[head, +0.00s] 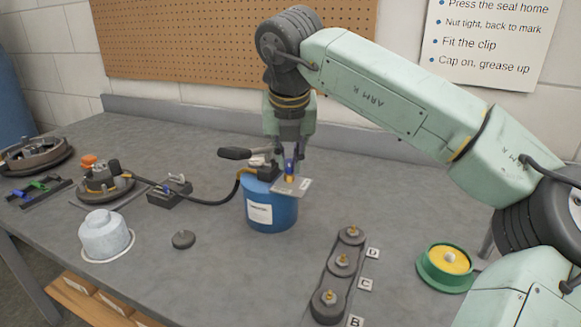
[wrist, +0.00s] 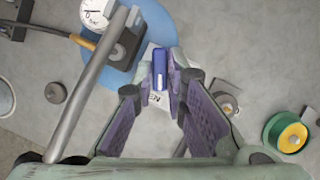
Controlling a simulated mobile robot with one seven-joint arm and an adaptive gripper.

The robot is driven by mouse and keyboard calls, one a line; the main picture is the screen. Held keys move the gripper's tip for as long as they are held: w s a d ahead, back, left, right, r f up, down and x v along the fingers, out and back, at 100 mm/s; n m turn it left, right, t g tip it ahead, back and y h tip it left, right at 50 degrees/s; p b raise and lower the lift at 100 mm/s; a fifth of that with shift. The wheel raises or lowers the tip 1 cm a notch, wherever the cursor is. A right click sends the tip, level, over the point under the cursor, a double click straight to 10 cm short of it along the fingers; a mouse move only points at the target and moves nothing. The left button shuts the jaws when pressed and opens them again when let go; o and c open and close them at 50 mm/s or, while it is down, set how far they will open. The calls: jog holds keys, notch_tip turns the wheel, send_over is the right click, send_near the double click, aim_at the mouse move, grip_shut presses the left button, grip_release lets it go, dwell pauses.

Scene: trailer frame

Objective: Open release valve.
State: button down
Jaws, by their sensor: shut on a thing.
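My gripper (head: 289,150) points down over the front right of a blue drum (head: 272,214). In the wrist view its purple-padded fingers are shut on a small blue handle (wrist: 160,62), apparently the release valve's. The handle also shows in the head view (head: 289,166), with a yellow part below it. A pale labelled plate (head: 292,187) lies under the fingertips; its text is hard to read. On the drum stands a dark pump body (wrist: 122,50) with a dial gauge (wrist: 97,12) and a long lever, whose black grip (head: 235,153) extends left. The valve's seat is mostly hidden.
A white cap (head: 104,236) and a dark disc (head: 183,239) lie in front. A rack of bearings (head: 340,264) and a green-yellow spool (head: 446,262) stand right.

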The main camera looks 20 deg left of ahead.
jog(key=shift+a+m+h+b, duration=0.15)
jog(key=shift+m+h, duration=0.3)
jog(key=shift+m, duration=0.7)
jog(key=shift+a+m+h+b, duration=0.15)
jog(key=shift+m+h, duration=0.3)
jog(key=shift+m, duration=0.7)
jog(key=shift+d, duration=0.1)
jog(key=c, duration=1.6)
grip_release()
jog(key=shift+r, duration=0.1)
jog(key=v, duration=0.7)
jog(key=shift+s, duration=0.2)
jog(key=shift+s, duration=0.1)
